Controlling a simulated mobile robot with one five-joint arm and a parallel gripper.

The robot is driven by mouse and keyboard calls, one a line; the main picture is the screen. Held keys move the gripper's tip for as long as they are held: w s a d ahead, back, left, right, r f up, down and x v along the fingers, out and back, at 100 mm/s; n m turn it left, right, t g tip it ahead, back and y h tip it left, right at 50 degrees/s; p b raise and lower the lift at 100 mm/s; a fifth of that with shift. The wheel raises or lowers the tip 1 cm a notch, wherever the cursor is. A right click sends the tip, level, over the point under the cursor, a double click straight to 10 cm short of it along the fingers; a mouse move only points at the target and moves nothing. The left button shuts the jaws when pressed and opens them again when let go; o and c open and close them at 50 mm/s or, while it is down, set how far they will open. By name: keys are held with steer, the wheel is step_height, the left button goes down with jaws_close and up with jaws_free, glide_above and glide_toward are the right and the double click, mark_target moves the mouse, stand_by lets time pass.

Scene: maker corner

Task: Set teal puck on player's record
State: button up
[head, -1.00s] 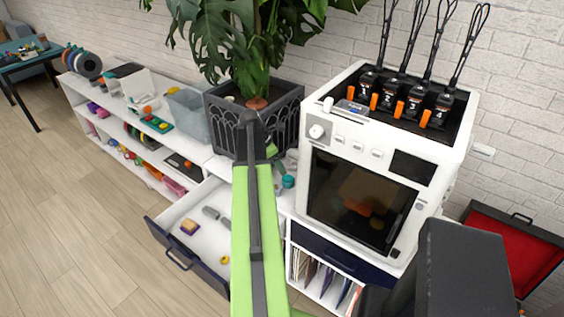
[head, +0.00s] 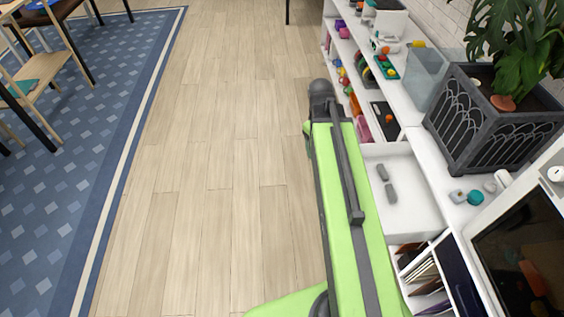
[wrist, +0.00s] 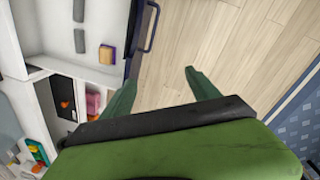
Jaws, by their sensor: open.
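A small round teal object (head: 475,198), which looks like the teal puck, sits on the white shelf top at the right of the head view, near the planter. Small grey and white pieces lie beside it. My gripper (wrist: 160,77) shows in the wrist view with its two green fingers apart and only floor between them. It is empty and away from the teal object. In the head view my green arm stretches forward beside the open drawer; the fingers cannot be made out there. No record player or record shows in either current view.
An open white drawer (head: 408,213) holds grey pieces; the wrist view also shows a yellow and purple block (wrist: 107,54) in it. A dark planter (head: 480,125) and a white printer (head: 548,225) stand on the unit. Wooden floor (head: 200,150) is clear at left, beside a blue rug (head: 75,180).

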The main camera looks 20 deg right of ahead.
steer(key=s+a+m+y, duration=0.1)
steer(key=a+m, duration=0.1)
steer(key=a, duration=1.7)
steer(key=shift+s+a+m, duration=0.15)
steer(key=shift+a+m, duration=0.1)
steer(key=shift+m, duration=0.15)
steer(key=shift+o, duration=0.4)
steer(key=shift+a+f, duration=0.1)
